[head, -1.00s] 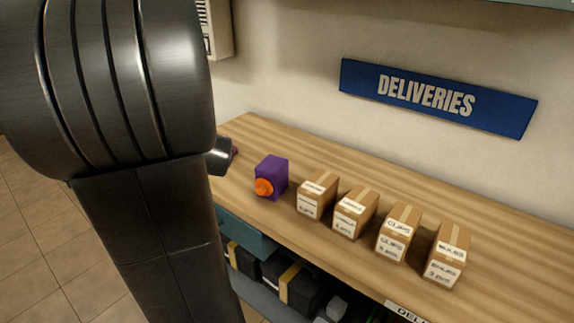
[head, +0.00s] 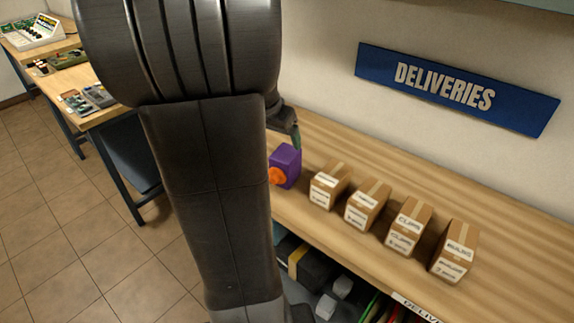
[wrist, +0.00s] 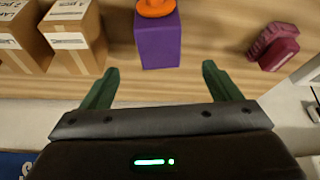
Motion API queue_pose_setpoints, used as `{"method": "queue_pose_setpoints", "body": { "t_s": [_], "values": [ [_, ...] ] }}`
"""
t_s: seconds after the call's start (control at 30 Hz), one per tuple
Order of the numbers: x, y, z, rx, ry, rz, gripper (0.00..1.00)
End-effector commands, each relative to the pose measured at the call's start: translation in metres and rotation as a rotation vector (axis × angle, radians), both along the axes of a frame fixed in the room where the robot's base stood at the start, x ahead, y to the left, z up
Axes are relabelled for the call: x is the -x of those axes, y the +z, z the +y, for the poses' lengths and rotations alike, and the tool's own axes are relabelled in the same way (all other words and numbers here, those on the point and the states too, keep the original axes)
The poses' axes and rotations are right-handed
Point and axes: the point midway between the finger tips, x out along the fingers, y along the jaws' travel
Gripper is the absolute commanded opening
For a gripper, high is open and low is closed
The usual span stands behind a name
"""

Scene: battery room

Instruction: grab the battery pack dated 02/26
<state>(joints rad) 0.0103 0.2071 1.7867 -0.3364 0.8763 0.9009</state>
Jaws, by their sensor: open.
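I can read no 02/26 date in either view, and I cannot pick out a battery pack with that date. My gripper (wrist: 160,82) is open and empty, with its green fingers spread over the delivery shelf (head: 345,148). A purple box (head: 286,163) with an orange round knob stands on the shelf just beyond the fingers. It shows in the wrist view (wrist: 158,45), apart from them. In the head view my arm covers part of the shelf's left end, and one green finger (head: 297,138) shows behind the purple box.
Several labelled cardboard boxes (head: 367,205) stand in a row right of the purple box. A maroon object (wrist: 275,46) lies on the shelf. At far left, a table holds small grey-green devices (head: 90,98). A blue DELIVERIES sign (head: 455,88) hangs behind. Tiled floor is free.

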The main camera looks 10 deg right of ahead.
Motion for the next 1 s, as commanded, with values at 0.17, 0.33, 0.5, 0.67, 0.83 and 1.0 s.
{"method": "queue_pose_setpoints", "body": {
  "t_s": [0.17, 0.33, 0.5, 0.67, 0.83, 1.0],
  "values": [
    [-0.008, -0.029, -0.008, 0.000, -0.001, 0.003, 0.84],
    [-0.012, -0.039, -0.011, -0.001, 0.000, 0.000, 0.84],
    [-0.016, -0.053, -0.016, -0.001, 0.001, 0.002, 0.84],
    [-0.022, -0.074, -0.022, -0.002, 0.000, 0.002, 0.84],
    [-0.026, -0.086, -0.025, -0.001, 0.001, 0.000, 0.84],
    [-0.027, -0.087, -0.026, -0.002, 0.002, -0.002, 0.84]
  ]
}}
